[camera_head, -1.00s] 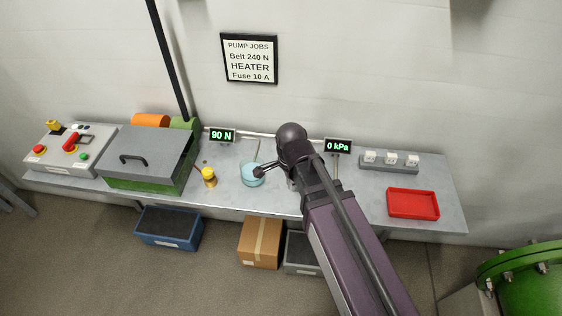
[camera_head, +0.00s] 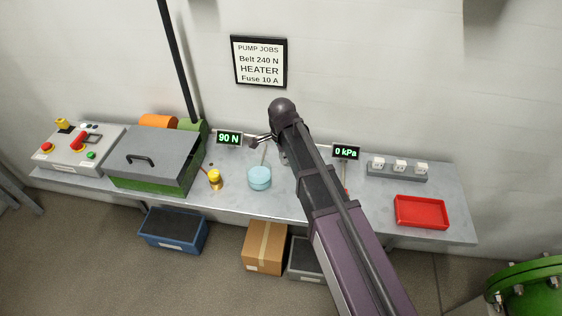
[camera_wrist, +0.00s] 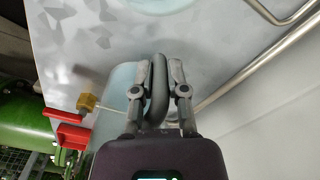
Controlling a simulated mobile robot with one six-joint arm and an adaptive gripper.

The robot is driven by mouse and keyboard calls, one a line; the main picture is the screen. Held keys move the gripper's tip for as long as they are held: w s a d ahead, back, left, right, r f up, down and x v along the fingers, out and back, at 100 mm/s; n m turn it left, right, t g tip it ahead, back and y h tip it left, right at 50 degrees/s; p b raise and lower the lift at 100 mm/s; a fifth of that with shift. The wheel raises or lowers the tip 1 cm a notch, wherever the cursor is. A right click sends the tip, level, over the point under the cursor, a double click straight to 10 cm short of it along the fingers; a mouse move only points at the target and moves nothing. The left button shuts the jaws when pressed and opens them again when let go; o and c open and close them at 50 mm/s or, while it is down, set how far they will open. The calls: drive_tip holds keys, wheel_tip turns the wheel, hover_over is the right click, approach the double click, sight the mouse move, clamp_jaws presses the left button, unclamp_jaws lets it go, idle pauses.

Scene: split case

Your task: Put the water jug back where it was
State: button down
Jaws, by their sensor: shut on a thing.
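My gripper (camera_head: 262,139) is above the back of the bench, left of my arm. In the wrist view its fingers (camera_wrist: 158,92) are closed on a dark grey loop handle. Pale, see-through blue material, apparently the water jug (camera_wrist: 123,78), shows beside and behind the handle. In the head view the jug is hard to make out and seems mostly hidden by my arm. A separate pale blue round vessel (camera_head: 260,179) stands on the bench in front of the gripper.
The grey bench (camera_head: 325,207) carries a lidded green box (camera_head: 150,160), a yellow-topped fitting (camera_head: 214,179), a 90 N display (camera_head: 229,138), a 0 kPa display (camera_head: 346,152), a socket strip (camera_head: 398,170) and a red tray (camera_head: 421,211). A thin pipe (camera_wrist: 250,75) runs near the gripper.

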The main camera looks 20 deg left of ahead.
drive_tip(key=shift+w, duration=0.1)
drive_tip(key=shift+w+a, duration=0.2)
drive_tip(key=shift+a, duration=0.05)
drive_tip(key=shift+w+a+f+b, duration=0.15)
drive_tip(key=shift+w+f+b, duration=0.05)
drive_tip(key=shift+f+b, duration=1.65)
drive_tip(key=shift+f, duration=0.15)
drive_tip(key=c, duration=0.7)
unclamp_jaws()
drive_tip(key=shift+o, duration=0.2)
drive_tip(key=shift+r, duration=0.25)
wheel_tip(320, 180, up, 12)
drive_tip(key=p, duration=1.2)
